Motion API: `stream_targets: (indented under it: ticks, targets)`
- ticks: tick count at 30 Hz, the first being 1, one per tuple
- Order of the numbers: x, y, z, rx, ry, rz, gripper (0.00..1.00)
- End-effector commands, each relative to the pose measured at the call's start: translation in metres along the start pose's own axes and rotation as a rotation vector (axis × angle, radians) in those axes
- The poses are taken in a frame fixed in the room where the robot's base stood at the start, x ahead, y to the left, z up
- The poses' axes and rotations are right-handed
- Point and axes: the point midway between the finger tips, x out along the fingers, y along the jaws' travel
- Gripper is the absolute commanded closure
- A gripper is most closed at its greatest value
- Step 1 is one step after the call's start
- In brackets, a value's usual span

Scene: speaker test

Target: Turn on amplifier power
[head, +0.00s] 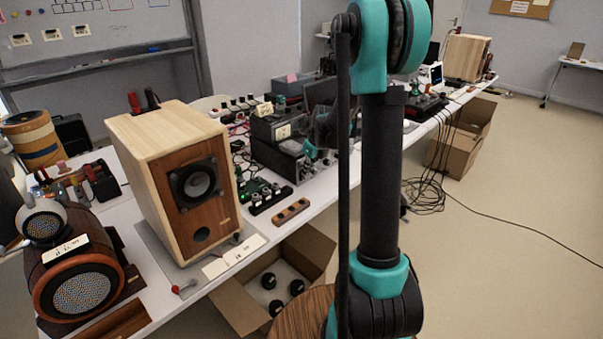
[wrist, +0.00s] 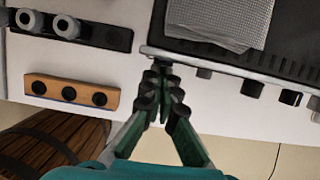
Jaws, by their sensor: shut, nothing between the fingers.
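The amplifier (wrist: 262,62) is a dark unit with a vented top at the upper right of the wrist view. Knobs line its front edge, including a small dark one (wrist: 204,72). In the head view, dark stacked units (head: 279,152) stand mid-table; the lower one appears to be the amplifier. My gripper (wrist: 160,84) is shut and empty, its fingertips at the amplifier's front left corner. The fingers partly hide a dark control there. I cannot tell whether they touch it. In the head view my arm hides part of this area.
A large wooden speaker (head: 190,185) stands left on the table. An open carton (head: 240,302) sits below. The floor at right is mostly clear.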

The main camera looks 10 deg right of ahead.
Motion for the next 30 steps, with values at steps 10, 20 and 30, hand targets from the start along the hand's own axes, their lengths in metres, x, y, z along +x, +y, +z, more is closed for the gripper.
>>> stream_targets:
  ticks: [10,20,30]
  targets:
    - [-0.002,0.0,0.0,0.0,0.002,0.001,1.0]
    - [-0.014,0.0,0.004,0.0,0.002,0.001,1.0]
    - [-0.015,0.0,0.005,0.0,0.002,0.0,1.0]
